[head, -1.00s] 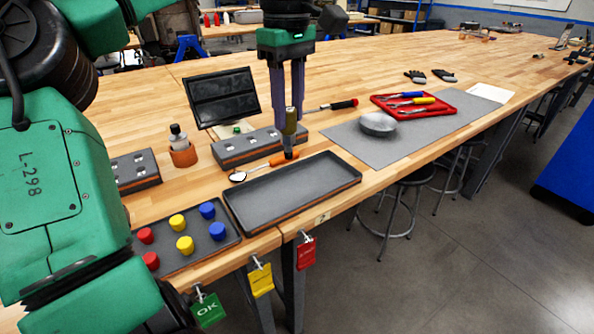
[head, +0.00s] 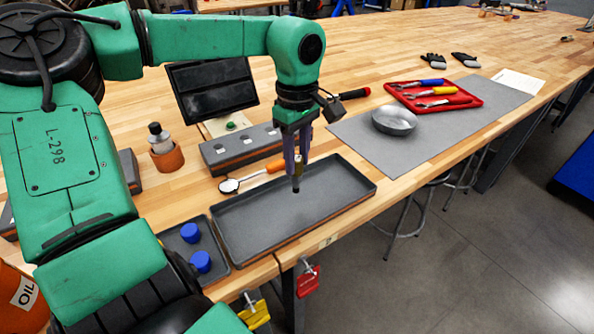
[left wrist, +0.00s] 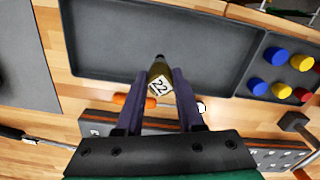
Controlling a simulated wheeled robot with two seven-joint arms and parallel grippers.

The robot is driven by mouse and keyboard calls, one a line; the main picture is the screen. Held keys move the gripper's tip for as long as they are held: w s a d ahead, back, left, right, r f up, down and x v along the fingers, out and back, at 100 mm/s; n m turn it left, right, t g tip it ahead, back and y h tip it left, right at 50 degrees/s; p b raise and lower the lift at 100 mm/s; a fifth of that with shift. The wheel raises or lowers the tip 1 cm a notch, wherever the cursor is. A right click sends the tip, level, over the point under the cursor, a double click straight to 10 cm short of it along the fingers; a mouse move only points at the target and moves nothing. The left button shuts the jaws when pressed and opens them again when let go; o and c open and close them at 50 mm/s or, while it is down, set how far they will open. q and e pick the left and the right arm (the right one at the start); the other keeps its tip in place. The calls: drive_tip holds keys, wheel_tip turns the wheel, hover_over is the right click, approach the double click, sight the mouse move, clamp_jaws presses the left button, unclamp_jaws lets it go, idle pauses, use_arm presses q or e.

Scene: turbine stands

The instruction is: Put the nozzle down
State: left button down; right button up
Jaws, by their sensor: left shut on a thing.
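The nozzle (left wrist: 160,76) is a small brass-coloured piece with a dark tip and a white label reading 22. My left gripper (left wrist: 160,88) is shut on it, one dark finger on each side. In the head view my left gripper (head: 297,163) points down over the long grey tray (head: 240,228), and the nozzle's dark tip (head: 296,189) shows below the fingers. In that view the tip appears over the tray's floor; I cannot tell whether it touches. The tray's visible floor is otherwise empty. My right gripper is not in view.
Behind the tray lie an orange-handled mirror (head: 229,185) and a grey slotted block (head: 238,150). A tray with blue caps (head: 191,233) adjoins at left. A metal bowl (head: 394,120) and a red tool tray (head: 470,102) sit on the grey mat at right.

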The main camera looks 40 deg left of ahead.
sight(297, 176)
use_arm(q)
drive_tip(key=f, duration=0.3)
drive_tip(key=shift+s+d, duration=0.25)
drive_tip(key=shift+f, duration=0.3)
drive_tip(key=shift+w+a, duration=0.1)
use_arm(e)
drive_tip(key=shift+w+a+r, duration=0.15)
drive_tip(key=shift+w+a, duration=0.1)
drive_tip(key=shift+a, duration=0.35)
use_arm(q)
drive_tip(key=c, duration=0.9)
unclamp_jaws()
drive_tip(key=shift+f, duration=0.2)
drive_tip(key=shift+c, duration=0.2)
drive_tip(key=o, duration=0.4)
drive_tip(key=shift+r, duration=0.1)
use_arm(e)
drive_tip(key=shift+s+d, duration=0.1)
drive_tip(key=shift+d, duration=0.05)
